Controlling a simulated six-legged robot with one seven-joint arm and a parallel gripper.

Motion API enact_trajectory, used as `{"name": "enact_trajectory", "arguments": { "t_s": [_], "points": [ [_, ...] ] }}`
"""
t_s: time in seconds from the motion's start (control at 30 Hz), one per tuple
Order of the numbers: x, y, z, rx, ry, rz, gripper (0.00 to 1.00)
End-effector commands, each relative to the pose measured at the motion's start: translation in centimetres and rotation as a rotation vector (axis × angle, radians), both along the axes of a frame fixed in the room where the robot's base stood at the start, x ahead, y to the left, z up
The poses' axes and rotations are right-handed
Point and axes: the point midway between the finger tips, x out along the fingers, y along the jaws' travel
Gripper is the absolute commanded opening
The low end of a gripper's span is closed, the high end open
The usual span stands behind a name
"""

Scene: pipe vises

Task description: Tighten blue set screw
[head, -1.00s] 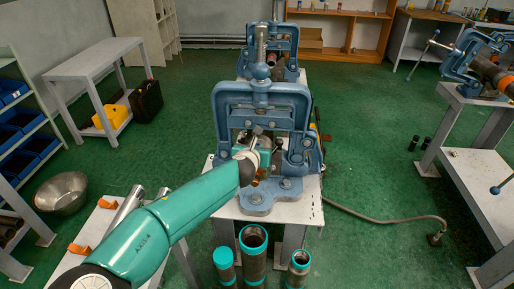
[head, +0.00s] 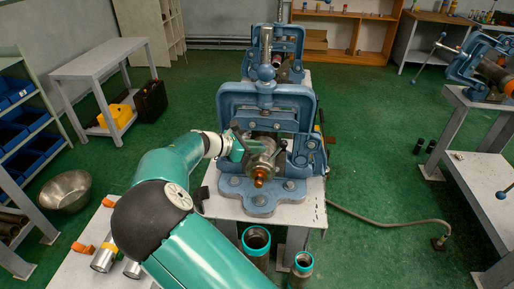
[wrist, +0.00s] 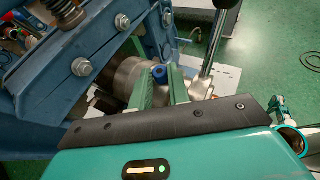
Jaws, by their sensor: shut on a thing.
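The blue pipe vise (head: 265,92) stands on a white bench, and its frame fills the left of the wrist view (wrist: 85,66). A metal cylindrical fitting (head: 263,160) with an orange-brown tip (head: 260,176) sits in the vise's lower opening. The blue set screw (wrist: 159,73), with a dark recess in its top, shows in the wrist view beside the round metal body. My gripper (wrist: 161,82) has its two green fingers on either side of the screw, shut on it. In the head view my gripper (head: 238,147) reaches the fitting from the left; the screw cannot be made out there.
A metal lever (wrist: 214,45) rises close to the right finger in the wrist view. Teal-rimmed pipes (head: 256,240) stand in front of the bench. Another vise (head: 486,62) is on a bench at right.

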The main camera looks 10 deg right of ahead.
Motion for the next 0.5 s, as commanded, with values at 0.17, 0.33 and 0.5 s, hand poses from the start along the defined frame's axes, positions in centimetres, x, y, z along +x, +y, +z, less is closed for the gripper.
{"name": "enact_trajectory", "arguments": {
  "t_s": [0.17,0.33,0.5],
  "points": [
    [0.66,-0.23,0.04,0.000,-0.004,-0.171,0.00],
    [0.99,-0.23,-0.04,-0.001,-0.001,-0.328,0.00],
    [1.28,-0.31,0.00,-0.001,-0.003,-0.466,0.00]
  ]
}}
